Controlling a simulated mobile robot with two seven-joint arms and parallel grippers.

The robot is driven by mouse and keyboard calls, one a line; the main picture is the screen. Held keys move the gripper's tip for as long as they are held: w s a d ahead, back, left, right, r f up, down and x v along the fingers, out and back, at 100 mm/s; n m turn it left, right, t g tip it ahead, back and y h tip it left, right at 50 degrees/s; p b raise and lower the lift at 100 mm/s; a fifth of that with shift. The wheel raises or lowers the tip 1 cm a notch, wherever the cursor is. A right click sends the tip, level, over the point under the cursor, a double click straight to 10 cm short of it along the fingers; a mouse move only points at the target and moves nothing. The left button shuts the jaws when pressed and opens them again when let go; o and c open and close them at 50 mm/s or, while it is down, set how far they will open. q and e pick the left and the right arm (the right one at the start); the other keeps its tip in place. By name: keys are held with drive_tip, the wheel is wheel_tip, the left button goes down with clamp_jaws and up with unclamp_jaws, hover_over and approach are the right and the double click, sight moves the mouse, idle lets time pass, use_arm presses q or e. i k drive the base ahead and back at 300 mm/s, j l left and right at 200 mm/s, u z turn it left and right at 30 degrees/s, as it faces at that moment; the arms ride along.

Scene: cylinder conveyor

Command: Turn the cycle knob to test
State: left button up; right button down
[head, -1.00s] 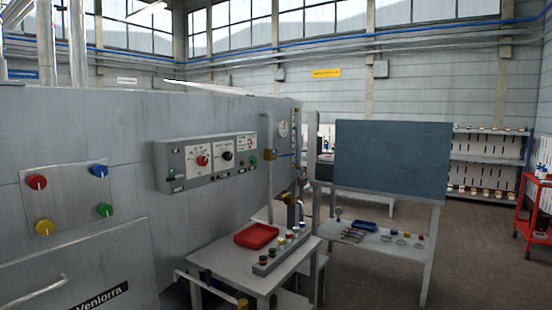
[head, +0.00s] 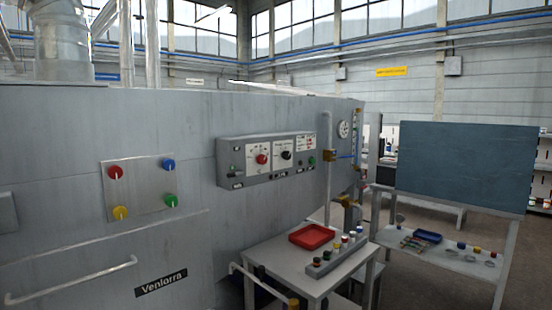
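A third plate with red print (head: 309,144) is at the right end, above a green button (head: 311,161). The labels are too small to read, so I cannot tell which knob is the cycle knob or where either points. Neither of my grippers is in view.
A separate panel (head: 142,188) on the wall at left carries red, blue, yellow and green knobs. Below the box, a small white table (head: 290,262) holds a red tray (head: 312,236) and a strip of coloured pieces (head: 337,252). A dark board (head: 465,168) stands at right.

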sight(286, 155)
drive_tip(key=i+l+u, duration=0.1)
drive_tip(key=i+l, duration=0.15)
drive_tip(key=i+l+u, duration=0.1)
drive_tip(key=l, duration=0.25)
drive_tip(key=i+l+u, duration=0.15)
drive_tip(key=i+l, duration=0.15)
drive_tip(key=i+l+u, duration=0.1)
drive_tip(key=l, duration=0.3)
drive_tip(key=i+l+u, duration=0.1)
drive_tip(key=i+l, duration=0.2)
drive_tip(key=i+l+u, duration=0.1)
drive_tip(key=l, duration=0.35)
drive_tip(key=i, duration=0.05)
